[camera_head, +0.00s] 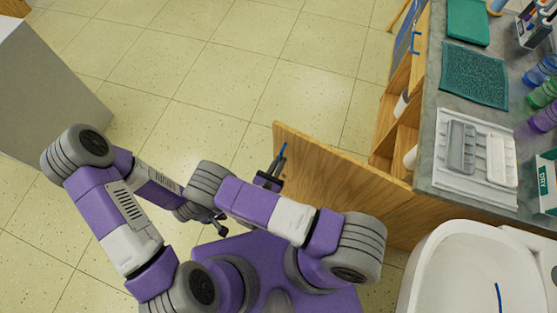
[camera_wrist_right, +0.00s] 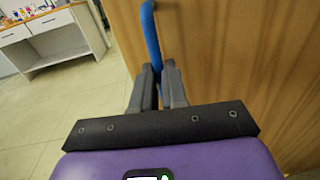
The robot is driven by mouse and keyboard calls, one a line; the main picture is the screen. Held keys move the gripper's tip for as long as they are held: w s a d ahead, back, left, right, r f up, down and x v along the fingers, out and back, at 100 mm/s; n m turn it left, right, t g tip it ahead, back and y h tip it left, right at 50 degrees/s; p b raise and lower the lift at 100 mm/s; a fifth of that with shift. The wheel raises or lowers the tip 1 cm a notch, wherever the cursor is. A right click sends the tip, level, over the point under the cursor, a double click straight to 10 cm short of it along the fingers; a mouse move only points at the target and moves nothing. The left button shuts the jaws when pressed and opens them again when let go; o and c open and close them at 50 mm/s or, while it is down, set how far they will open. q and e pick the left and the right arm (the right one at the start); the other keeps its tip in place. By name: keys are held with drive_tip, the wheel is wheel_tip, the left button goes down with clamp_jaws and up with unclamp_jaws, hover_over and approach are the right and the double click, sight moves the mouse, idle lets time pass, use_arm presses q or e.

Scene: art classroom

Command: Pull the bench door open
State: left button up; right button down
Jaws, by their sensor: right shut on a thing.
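The bench door (camera_head: 325,175) is a wooden panel swung well out from the bench, with the shelves behind it exposed. Its blue handle (camera_head: 283,150) is on the door's face near the free edge. My right gripper (camera_head: 270,176) is at that handle. In the right wrist view the blue handle (camera_wrist_right: 150,38) runs down between the two fingers of the right gripper (camera_wrist_right: 158,85), which are shut on it. The wooden door face (camera_wrist_right: 230,70) fills the right of that view. My left gripper (camera_head: 219,226) shows small and dark, apart from the door; its fingers are unclear.
The bench top (camera_head: 428,150) carries teal mats, a white tray (camera_head: 480,150), bottles and a box. A white sink (camera_head: 450,270) is at lower right. A grey block (camera_head: 50,85) stands at left. The tiled floor (camera_head: 230,70) beyond the door is clear.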

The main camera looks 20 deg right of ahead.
drive_tip(key=shift+s+d+f+h, duration=0.15)
drive_tip(key=shift+s+d+h, duration=0.15)
drive_tip(key=shift+s+d, duration=0.2)
drive_tip(key=c, duration=1.2)
unclamp_jaws()
drive_tip(key=shift+d, duration=0.1)
drive_tip(key=shift+o, duration=0.2)
drive_tip(key=shift+w+a, duration=0.15)
drive_tip(key=shift+a, duration=0.05)
drive_tip(key=shift+r, duration=0.25)
drive_tip(key=shift+r, duration=0.35)
wheel_tip(320, 180, up, 9)
drive_tip(key=p, duration=0.3)
drive_tip(key=shift+p, duration=0.3)
